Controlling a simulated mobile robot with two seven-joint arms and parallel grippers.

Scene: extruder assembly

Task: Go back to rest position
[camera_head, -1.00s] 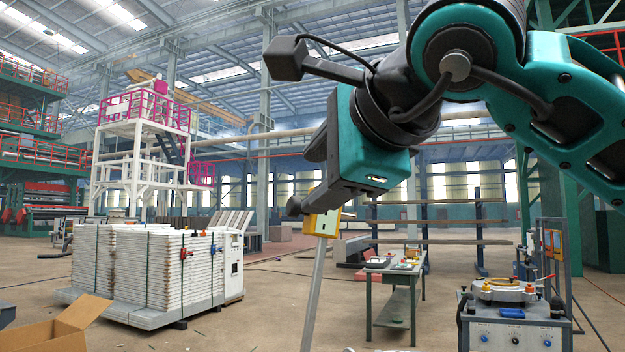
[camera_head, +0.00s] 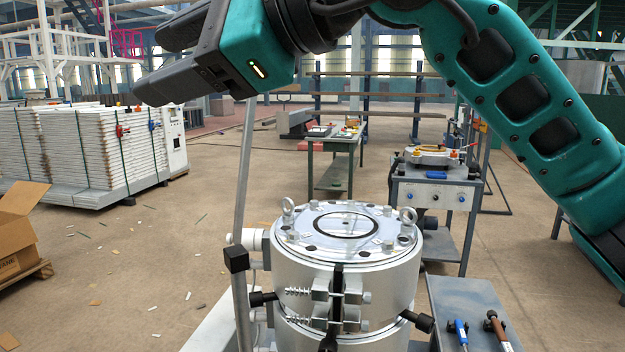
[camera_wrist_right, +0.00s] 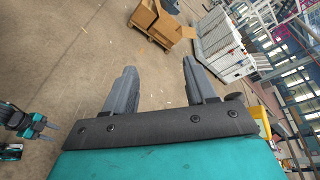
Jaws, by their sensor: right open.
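My right gripper (camera_head: 150,66) is high at the upper left of the head view, at the end of a teal arm coming in from the right. Its two dark fingers are apart, with nothing between them. In the right wrist view the open fingers (camera_wrist_right: 158,68) point over bare floor. A small teal and black gripper, seemingly my left one (camera_wrist_right: 46,130), shows at the left edge of that view; its jaw state is too small to tell. It is not in the head view. The silver extruder cylinder (camera_head: 345,268) stands below my right arm, clear of the gripper.
A grey tool surface (camera_head: 462,300) with two handled tools is at the lower right. A machine cart (camera_head: 436,195) and a workbench (camera_head: 336,150) stand behind. Stacked white panels (camera_head: 75,150) and a cardboard box (camera_head: 20,225) are left. Open floor lies between.

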